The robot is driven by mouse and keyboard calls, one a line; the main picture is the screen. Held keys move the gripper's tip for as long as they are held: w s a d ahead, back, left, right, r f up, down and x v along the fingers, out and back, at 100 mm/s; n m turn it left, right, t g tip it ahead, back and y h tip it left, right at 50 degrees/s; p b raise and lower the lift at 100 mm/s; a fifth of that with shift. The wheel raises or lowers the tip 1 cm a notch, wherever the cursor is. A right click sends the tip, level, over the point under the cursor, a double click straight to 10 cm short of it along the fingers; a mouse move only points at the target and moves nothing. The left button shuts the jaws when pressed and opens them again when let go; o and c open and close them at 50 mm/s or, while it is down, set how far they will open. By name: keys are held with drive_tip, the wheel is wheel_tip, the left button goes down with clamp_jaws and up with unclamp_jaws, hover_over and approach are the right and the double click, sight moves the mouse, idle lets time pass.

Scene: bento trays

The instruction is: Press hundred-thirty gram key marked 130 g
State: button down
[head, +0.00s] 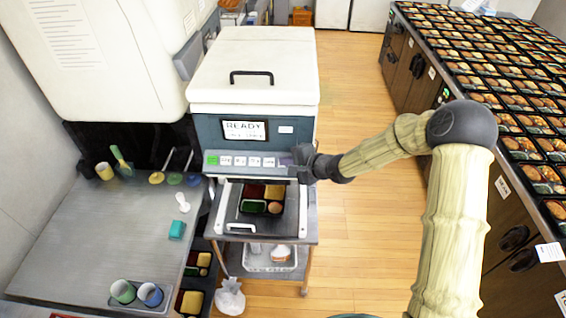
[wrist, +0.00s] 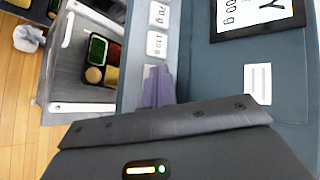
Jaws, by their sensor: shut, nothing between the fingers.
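The grey-blue machine (head: 253,134) has a key row on its front: a green key (head: 211,160) at the left, then several white keys (head: 240,161). In the wrist view one white key (wrist: 159,14) reads 70 g. The white key beside it (wrist: 158,45) has a small three-digit gram label; I cannot tell 110 from 130. Another pale key (wrist: 149,74) shows only in part behind my fingers. My gripper (head: 289,162) is shut and empty at the right end of the row. Its purple fingertips (wrist: 157,86) lie over that part-hidden key; contact cannot be told.
The machine's screen (head: 245,130) reads READY. A tray with food (head: 236,220) sits below the keys. A counter with cups (head: 80,215) is at the left, and rows of packed bento trays (head: 500,85) at the right. The wooden floor (head: 350,100) between is clear.

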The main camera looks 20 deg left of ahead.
drive_tip(key=shift+r, duration=0.1)
drive_tip(key=shift+s+d+r+p, duration=0.15)
drive_tip(key=shift+s+r+p, duration=0.25)
drive_tip(key=shift+r+p, duration=0.25)
drive_tip(key=r+p, duration=0.1)
drive_tip(key=s+r+p, duration=0.1)
drive_tip(key=r, duration=0.1)
drive_tip(key=s+r+p, duration=0.1)
drive_tip(key=shift+s+d+r, duration=0.15)
drive_tip(key=shift+s+d, duration=0.05)
drive_tip(key=shift+d, duration=0.05)
idle(0.8)
